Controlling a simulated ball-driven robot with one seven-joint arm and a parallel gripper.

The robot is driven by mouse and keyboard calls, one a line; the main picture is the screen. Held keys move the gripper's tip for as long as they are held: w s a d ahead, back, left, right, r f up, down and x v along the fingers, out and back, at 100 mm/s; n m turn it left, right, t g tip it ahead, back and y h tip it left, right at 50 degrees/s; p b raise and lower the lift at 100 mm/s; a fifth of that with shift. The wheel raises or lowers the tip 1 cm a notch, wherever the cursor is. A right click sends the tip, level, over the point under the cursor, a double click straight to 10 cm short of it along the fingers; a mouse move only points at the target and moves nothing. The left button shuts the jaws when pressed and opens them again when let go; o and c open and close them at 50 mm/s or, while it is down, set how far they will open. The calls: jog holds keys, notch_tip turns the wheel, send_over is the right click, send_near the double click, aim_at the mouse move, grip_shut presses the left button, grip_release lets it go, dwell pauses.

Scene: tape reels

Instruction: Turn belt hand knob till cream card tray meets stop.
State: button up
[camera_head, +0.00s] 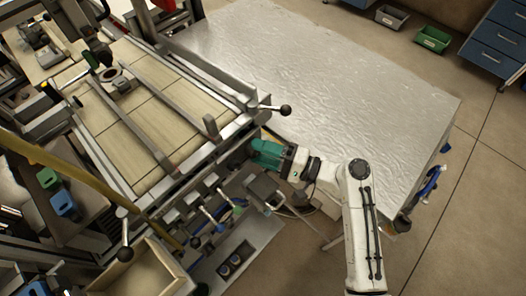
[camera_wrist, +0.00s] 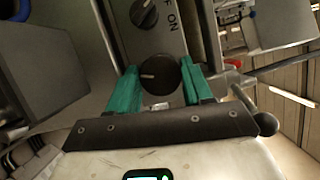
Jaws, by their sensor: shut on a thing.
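My gripper (camera_head: 260,155) has green fingers and reaches the right side of the belt machine, below its frame rail. In the wrist view the two fingers (camera_wrist: 161,76) stand on either side of a round black knob (camera_wrist: 158,76) with a pale pointer mark, and are shut on it. The knob is hidden in the head view. The pale, slatted belt bed (camera_head: 150,110) lies between metal rails. I cannot make out for sure a cream card tray or its stop; a small dark-topped item (camera_head: 122,85) sits on the bed.
A second black knob (camera_wrist: 144,13), by an "ON" label, is just beyond the held one. A ball-ended lever (camera_head: 284,110) juts from the frame above my gripper. A large bare metal table (camera_head: 330,75) stands behind. A cream open box (camera_head: 140,275) is at lower left.

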jog(key=shift+w+m, duration=0.1)
jog(key=shift+m, duration=0.2)
jog(key=o, duration=1)
jog(key=shift+o, duration=0.2)
jog(key=shift+d, duration=0.1)
jog(key=b+v, duration=0.2)
jog(key=v, duration=0.8)
jog(key=shift+d+f, duration=0.25)
jog(key=shift+d, duration=0.1)
